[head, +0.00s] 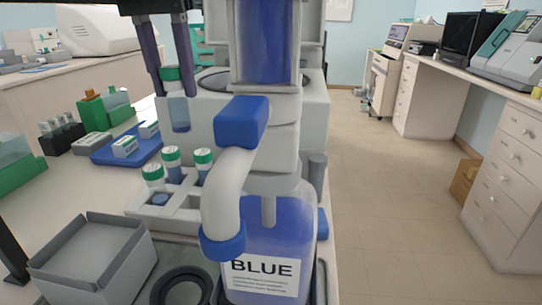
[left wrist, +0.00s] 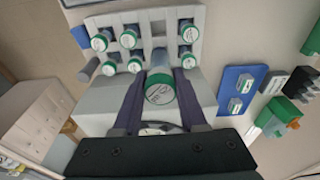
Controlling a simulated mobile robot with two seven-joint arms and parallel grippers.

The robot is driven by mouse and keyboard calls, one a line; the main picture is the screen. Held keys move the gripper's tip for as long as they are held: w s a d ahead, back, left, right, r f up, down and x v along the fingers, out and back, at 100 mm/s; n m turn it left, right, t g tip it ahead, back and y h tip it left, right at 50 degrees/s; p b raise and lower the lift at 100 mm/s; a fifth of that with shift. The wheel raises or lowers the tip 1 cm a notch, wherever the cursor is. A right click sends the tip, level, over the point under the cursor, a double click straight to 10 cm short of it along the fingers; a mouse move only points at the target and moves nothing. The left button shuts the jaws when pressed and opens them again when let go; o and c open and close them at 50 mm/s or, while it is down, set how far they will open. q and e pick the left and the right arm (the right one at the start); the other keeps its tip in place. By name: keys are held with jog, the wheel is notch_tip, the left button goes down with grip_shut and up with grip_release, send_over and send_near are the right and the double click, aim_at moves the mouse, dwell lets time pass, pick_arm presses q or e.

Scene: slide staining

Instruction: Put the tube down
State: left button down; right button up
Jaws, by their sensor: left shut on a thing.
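My left gripper (head: 174,88) is shut on a tube with a green cap and bluish contents (head: 180,114). It holds the tube upright, above and behind the tube rack. The held tube's cap also shows in the left wrist view (left wrist: 159,94), between the two dark fingers. The light grey tube rack (head: 135,208) stands on the bench and holds several similar green-capped tubes. In the left wrist view the rack (left wrist: 150,22) lies just beyond the held tube. The big bottle and nozzle hide the rack's right part in the head view. My right gripper is not in view.
A large bottle labelled BLUE (head: 265,240) stands right of the rack. A grey open box (head: 95,262) is at front left. A blue tray (head: 105,156) with small boxes, a black holder (head: 62,140) and a green box (head: 92,145) lie further left. Bare bench shows between them.

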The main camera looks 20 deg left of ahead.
aim_at(170, 104)
pick_arm(q)
jog(key=f, duration=1)
jog(key=shift+s+f+b, duration=0.2)
jog(key=shift+b, duration=0.15)
jog(key=shift+w+f+b, duration=0.1)
jog(key=shift+f+b, duration=0.2)
jog(key=shift+f, duration=2.05)
jog(key=shift+f, duration=0.1)
jog(key=shift+f, duration=0.4)
jog(key=shift+c, duration=2.3)
grip_release()
jog(key=r, duration=0.4)
jog(key=s+r+p, duration=0.1)
jog(key=r, duration=0.8)
jog(key=shift+s+d+p, duration=0.2)
jog(key=shift+s+p, duration=0.2)
